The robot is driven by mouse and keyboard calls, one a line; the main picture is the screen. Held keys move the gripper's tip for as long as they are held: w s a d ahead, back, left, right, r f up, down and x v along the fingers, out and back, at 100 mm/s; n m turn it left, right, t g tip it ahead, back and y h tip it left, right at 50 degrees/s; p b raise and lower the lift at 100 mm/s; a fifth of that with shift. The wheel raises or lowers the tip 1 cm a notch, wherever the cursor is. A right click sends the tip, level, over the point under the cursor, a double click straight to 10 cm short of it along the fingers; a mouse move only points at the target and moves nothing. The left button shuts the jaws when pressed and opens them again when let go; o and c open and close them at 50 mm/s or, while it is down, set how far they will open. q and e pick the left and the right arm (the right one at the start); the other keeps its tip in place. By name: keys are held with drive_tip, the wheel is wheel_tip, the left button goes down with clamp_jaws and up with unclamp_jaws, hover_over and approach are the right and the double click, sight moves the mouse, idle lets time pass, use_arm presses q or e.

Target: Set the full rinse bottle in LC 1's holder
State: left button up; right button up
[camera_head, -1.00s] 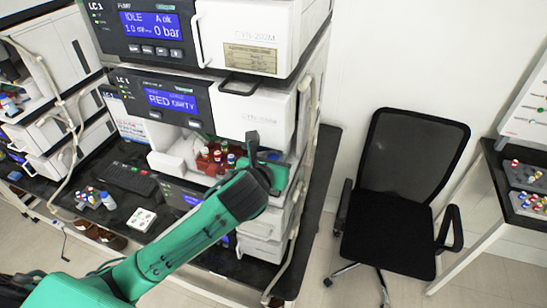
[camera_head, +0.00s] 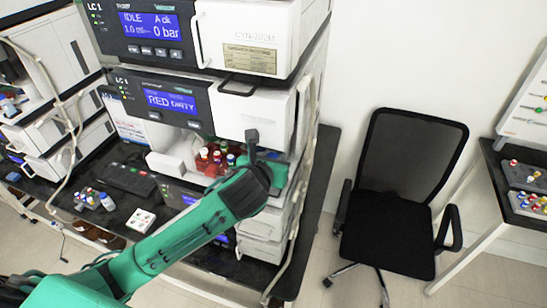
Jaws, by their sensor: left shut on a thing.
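LC 1 (camera_head: 263,112) is the stacked white and dark instrument at centre. In an open bay below sit several small bottles (camera_head: 217,158) with red, white and blue caps, in a reddish holder. My left gripper (camera_head: 252,142) reaches in from the lower left, at the right side of this bay beside the bottles. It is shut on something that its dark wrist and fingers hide. I cannot tell which bottle is the full rinse bottle. My right gripper is out of view.
Small bottles (camera_head: 95,199) stand by a keyboard (camera_head: 130,180) on the dark bench at left, near a small white box (camera_head: 140,220). Tubing hangs down the instrument's right side. A black chair (camera_head: 400,200) stands right, and racks of vials (camera_head: 524,177) lie on the far-right table.

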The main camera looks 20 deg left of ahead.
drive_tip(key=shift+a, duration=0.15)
use_arm(q)
drive_tip(key=shift+f, duration=0.1)
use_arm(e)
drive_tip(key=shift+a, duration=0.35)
use_arm(q)
drive_tip(key=shift+f, duration=0.75)
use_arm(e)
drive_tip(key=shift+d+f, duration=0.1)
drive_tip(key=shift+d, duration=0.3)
use_arm(q)
drive_tip(key=o, duration=1)
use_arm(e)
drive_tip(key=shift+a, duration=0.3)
use_arm(q)
drive_tip(key=shift+o, duration=0.2)
